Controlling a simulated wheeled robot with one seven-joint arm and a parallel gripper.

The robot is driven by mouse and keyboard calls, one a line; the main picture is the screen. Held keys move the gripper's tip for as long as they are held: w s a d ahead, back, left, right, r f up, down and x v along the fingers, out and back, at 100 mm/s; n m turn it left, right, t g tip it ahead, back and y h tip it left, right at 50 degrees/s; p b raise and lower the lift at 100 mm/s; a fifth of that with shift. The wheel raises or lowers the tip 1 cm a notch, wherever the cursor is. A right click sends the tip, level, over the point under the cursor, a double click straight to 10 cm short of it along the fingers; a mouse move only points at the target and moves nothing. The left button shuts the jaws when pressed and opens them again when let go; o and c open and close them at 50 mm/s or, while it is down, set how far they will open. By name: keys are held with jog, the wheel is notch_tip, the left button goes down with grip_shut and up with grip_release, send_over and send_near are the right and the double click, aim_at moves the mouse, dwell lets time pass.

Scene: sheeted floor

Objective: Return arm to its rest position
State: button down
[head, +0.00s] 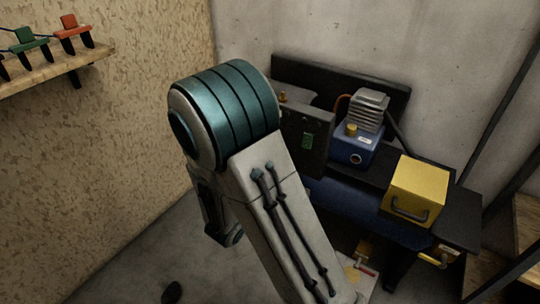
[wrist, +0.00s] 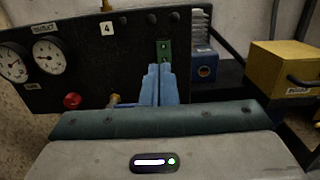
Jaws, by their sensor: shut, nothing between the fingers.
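My gripper (wrist: 160,82) shows in the wrist view as two blue fingers pressed together, shut and empty. The fingers point at a dark panel (wrist: 95,45) with a green switch-like part (wrist: 164,50) just above the fingertips. I cannot tell how far the tips are from the panel. In the head view my arm, with its teal joint, fills the middle and hides the gripper and part of the bench. The same panel (head: 304,150) shows just right of my arm.
A blue pump (head: 357,147) and a yellow box (head: 415,190) stand on a dark bench (head: 455,215) at right. Two gauges (wrist: 48,55), a red knob (wrist: 72,100) and a brass fitting (wrist: 116,101) are on the panel. A wooden shelf (head: 45,70) hangs at upper left. Floor (head: 140,275) shows at lower left.

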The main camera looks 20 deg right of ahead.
jog(key=s+d+r+m+g+y+p, duration=0.2)
jog(key=s+d+r+m+g+p, duration=0.3)
jog(key=s+m, duration=0.3)
jog(key=s+d+r+m+g+y+p, duration=0.2)
jog(key=s+d+r+m+g+p, duration=0.1)
jog(key=s+r+m+g+p, duration=0.35)
jog(key=s+a+r+m+t+y+p, duration=0.2)
jog(key=s+a+r+m+y+p, duration=0.1)
jog(key=a+r+m+y+p, duration=0.4)
jog(key=a+r+m+y, duration=0.3)
jog(key=a+r+m, duration=0.1)
jog(key=r, duration=0.1)
jog(key=shift+s+m, duration=0.25)
jog(key=shift+m, duration=0.1)
jog(key=shift+r, duration=0.1)
